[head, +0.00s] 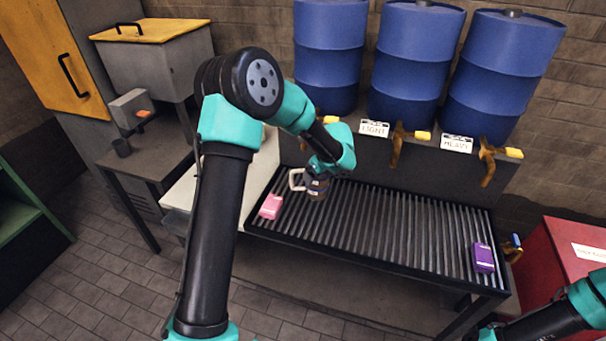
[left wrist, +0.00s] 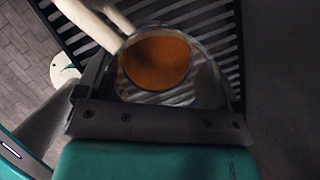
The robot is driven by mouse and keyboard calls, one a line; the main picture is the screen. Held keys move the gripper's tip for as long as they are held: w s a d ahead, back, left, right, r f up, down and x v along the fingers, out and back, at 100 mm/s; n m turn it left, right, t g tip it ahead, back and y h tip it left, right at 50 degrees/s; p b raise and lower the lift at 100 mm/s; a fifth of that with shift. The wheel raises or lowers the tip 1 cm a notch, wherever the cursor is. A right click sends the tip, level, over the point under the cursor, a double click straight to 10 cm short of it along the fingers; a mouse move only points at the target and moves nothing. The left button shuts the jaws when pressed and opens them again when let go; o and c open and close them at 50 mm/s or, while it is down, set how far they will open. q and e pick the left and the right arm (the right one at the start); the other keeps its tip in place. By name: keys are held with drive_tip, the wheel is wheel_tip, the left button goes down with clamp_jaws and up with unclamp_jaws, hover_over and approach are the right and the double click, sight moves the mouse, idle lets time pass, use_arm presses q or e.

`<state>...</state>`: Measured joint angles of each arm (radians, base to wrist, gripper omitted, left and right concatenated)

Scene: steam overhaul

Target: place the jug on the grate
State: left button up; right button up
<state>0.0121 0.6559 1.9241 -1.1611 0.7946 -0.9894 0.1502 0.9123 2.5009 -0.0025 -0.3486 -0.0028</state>
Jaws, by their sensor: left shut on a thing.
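The jug (head: 316,190) is a small vessel with a pale handle at the left part of the grate. In the left wrist view the jug (left wrist: 157,62) is seen from above, with orange-brown liquid inside. My left gripper (head: 317,178) is shut on the jug from above. The grate (head: 390,228) is a dark slatted top on a metal bench. Its bars also show below the jug in the left wrist view. I cannot tell whether the jug's base touches the bars.
A pink block (head: 271,206) lies on the grate's left end and a purple block (head: 483,257) on its right end. Several blue barrels (head: 413,50) with brass taps (head: 397,147) stand behind. A red cabinet (head: 560,262) is at right. The grate's middle is clear.

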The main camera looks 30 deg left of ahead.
use_arm(q)
wheel_tip(320, 180, down, 4)
drive_tip(key=shift+r, duration=0.1)
drive_tip(key=a, duration=0.2)
drive_tip(key=w+a, duration=0.1)
drive_tip(key=shift+a+f, duration=0.1)
drive_tip(key=shift+f, duration=0.25)
drive_tip(key=shift+w+a, duration=0.2)
drive_tip(key=shift+a, duration=0.1)
drive_tip(key=a, duration=0.1)
drive_tip(key=w+a, duration=0.1)
drive_tip(key=a+f, duration=0.1)
drive_tip(key=shift+w+a+f, duration=0.1)
drive_tip(key=shift+w+a, duration=0.05)
drive_tip(key=shift+a, duration=0.25)
drive_tip(key=shift+f, duration=0.1)
